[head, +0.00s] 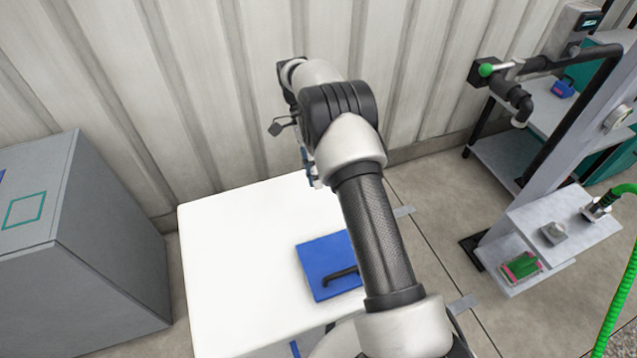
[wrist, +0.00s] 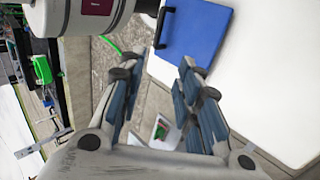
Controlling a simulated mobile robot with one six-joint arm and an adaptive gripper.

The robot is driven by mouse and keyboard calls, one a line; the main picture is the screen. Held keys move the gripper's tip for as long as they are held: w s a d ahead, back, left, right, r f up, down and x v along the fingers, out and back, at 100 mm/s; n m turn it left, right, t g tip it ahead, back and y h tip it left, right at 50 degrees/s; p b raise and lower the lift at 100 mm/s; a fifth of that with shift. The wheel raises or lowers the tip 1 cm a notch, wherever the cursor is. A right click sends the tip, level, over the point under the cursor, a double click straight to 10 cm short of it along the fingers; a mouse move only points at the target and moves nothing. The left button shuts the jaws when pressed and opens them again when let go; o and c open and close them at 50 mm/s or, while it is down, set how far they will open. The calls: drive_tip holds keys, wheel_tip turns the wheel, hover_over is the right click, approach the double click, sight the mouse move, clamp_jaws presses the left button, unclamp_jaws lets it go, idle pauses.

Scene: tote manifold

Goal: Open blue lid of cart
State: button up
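The blue lid (head: 318,258) lies flat, apparently shut, in the white top of the cart (head: 225,260). Its black handle (head: 342,274) is near the lid's front edge, and my arm covers the lid's right part. In the wrist view the lid (wrist: 198,35) and its handle (wrist: 163,28) are at the top, beyond my fingertips. My gripper (wrist: 155,75) is open, with nothing between its fingers, and is apart from the lid. In the head view only a small blue part of my gripper (head: 309,168) shows beyond the cart's back edge; my arm hides the rest.
A grey cabinet (head: 120,245) stands left of the cart. A corrugated wall (head: 120,60) is close behind. At right is a stand with shelves (head: 535,235), black pipework with a green-knobbed valve (head: 487,70), and a green hose (head: 622,290). Floor shows between cart and stand.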

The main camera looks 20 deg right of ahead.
drive_tip(key=shift+r, duration=0.15)
idle(0.3)
drive_tip(key=s+a+r+n+t, duration=0.2)
drive_tip(key=s+r+n+t, duration=0.15)
drive_tip(key=r, duration=0.55)
drive_tip(key=s+a+r+n+t, duration=0.1)
drive_tip(key=s+r+n+t, duration=0.1)
drive_tip(key=s+r+n, duration=0.5)
drive_tip(key=s+a+r+n+t, duration=0.1)
drive_tip(key=s+n+t, duration=0.2)
drive_tip(key=s, duration=0.5)
drive_tip(key=s+a+r+n+t, duration=0.1)
drive_tip(key=s+n+t, duration=0.3)
drive_tip(key=s, duration=0.4)
drive_tip(key=shift+a+r, duration=0.3)
drive_tip(key=shift+a, duration=0.2)
drive_tip(key=shift+n, duration=0.25)
